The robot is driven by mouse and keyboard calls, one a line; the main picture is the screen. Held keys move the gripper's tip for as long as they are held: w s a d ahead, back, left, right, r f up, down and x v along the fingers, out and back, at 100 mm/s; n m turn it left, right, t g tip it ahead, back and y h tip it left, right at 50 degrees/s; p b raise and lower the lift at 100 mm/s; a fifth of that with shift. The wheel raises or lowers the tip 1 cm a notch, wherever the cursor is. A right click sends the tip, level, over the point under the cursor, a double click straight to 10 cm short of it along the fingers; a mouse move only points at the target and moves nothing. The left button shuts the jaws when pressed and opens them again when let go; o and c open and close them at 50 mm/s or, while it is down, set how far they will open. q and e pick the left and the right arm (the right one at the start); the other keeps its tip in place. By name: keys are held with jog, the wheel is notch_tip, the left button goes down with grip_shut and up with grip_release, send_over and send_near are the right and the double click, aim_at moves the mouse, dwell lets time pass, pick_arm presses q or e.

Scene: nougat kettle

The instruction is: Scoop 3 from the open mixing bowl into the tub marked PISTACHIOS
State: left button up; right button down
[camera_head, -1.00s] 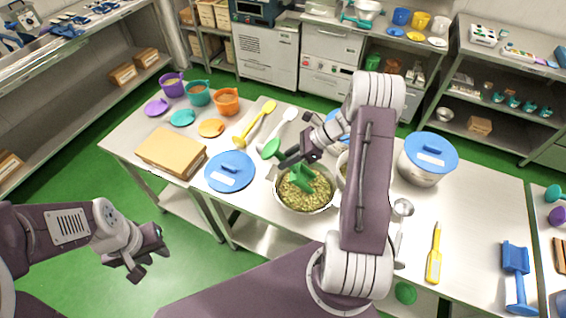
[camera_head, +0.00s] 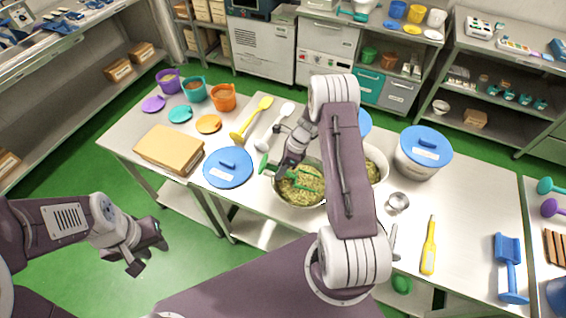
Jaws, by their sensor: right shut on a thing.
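The open mixing bowl (camera_head: 300,203) stands at the table's front middle, full of yellow-green bits. My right gripper (camera_head: 282,168) is shut on the green scoop (camera_head: 265,165) at the bowl's left rim. A second open bowl (camera_head: 377,168) with similar contents is partly hidden behind my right arm. A white tub (camera_head: 418,167) with a blue lid stands to the right; its label is unreadable, and I see no readable PISTACHIOS mark. My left gripper (camera_head: 147,256) is open and empty, off the table's front left.
A blue lid (camera_head: 228,168) lies left of the bowl, near a brown box (camera_head: 168,148). Yellow (camera_head: 252,118) and white spoons lie behind. Purple, teal and orange cups (camera_head: 222,98) stand back left. A small metal cup (camera_head: 397,202) and a yellow tool (camera_head: 429,246) lie right.

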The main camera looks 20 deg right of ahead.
aim_at(267, 159)
jog(key=shift+w+a+r+g+h+p, duration=0.35)
jog(key=shift+a+r+h+p, duration=0.2)
jog(key=shift+p, duration=0.85)
jog(key=shift+w+a+r+g+h+p, duration=0.4)
jog(key=shift+h+p, duration=0.25)
jog(key=shift+p, duration=0.75)
jog(key=shift+w+a+h, duration=0.1)
jog(key=shift+a+h, duration=0.1)
jog(key=shift+h, duration=0.1)
jog(key=shift+w+a+g, duration=0.25)
jog(key=shift+a+g, duration=0.1)
jog(key=shift+a, duration=0.05)
jog(key=shift+h, duration=0.4)
jog(key=r, duration=0.1)
jog(key=r+p, duration=0.1)
jog(key=r, duration=0.2)
jog(key=shift+w+a+p, duration=0.25)
jog(key=shift+a+p, duration=0.05)
jog(key=shift+r+p, duration=0.3)
jog(key=shift+r, duration=0.35)
jog(key=shift+a+r, duration=0.1)
jog(key=shift+r, duration=0.2)
jog(key=shift+m, duration=0.3)
